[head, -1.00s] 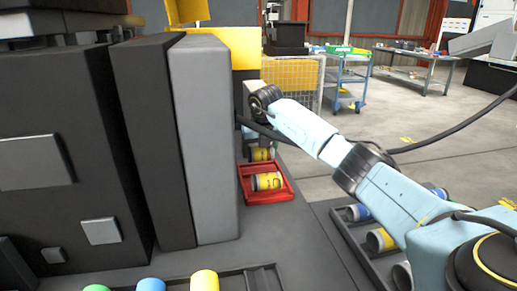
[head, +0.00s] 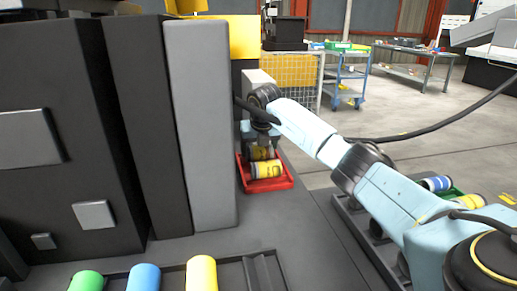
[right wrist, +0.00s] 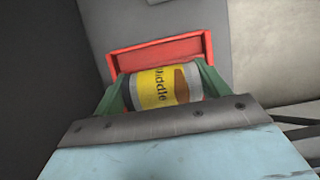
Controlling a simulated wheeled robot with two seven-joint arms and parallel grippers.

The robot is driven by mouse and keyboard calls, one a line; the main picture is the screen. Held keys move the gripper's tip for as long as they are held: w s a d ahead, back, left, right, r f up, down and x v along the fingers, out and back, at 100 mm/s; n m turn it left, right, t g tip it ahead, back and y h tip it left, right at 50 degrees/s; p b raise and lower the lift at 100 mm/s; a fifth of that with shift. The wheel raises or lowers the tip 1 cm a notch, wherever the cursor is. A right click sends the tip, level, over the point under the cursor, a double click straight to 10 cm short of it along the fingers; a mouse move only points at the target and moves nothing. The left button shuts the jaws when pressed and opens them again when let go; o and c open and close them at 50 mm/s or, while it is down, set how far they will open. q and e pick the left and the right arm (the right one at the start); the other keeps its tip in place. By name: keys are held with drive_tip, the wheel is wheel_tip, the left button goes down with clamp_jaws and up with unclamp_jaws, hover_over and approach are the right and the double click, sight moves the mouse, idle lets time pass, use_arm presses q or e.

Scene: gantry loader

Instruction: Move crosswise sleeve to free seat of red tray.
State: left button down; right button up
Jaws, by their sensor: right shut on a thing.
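The red tray (head: 288,184) lies on the dark surface beside the grey machine panel. A yellow-banded sleeve with pale ends (head: 267,170) lies on its side in the tray's near part. My right gripper (head: 262,148) points down over the tray's far part, shut on another yellow sleeve (head: 259,154). In the right wrist view this held sleeve (right wrist: 158,87), lettered on its yellow band, lies between my green fingers, with the tray's red wall (right wrist: 160,54) behind it. Whether it touches the tray floor is hidden. My left gripper is not in view.
A grey panel (head: 199,125) of the machine stands close left of the tray. A rack with green, blue and yellow sleeves (head: 201,272) is at the front. Another rack with sleeves (head: 437,184) stands at right, partly behind my arm. The surface between the racks is clear.

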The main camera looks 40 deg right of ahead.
idle(0.3)
drive_tip(key=o, duration=1.3)
drive_tip(key=shift+f, duration=0.1)
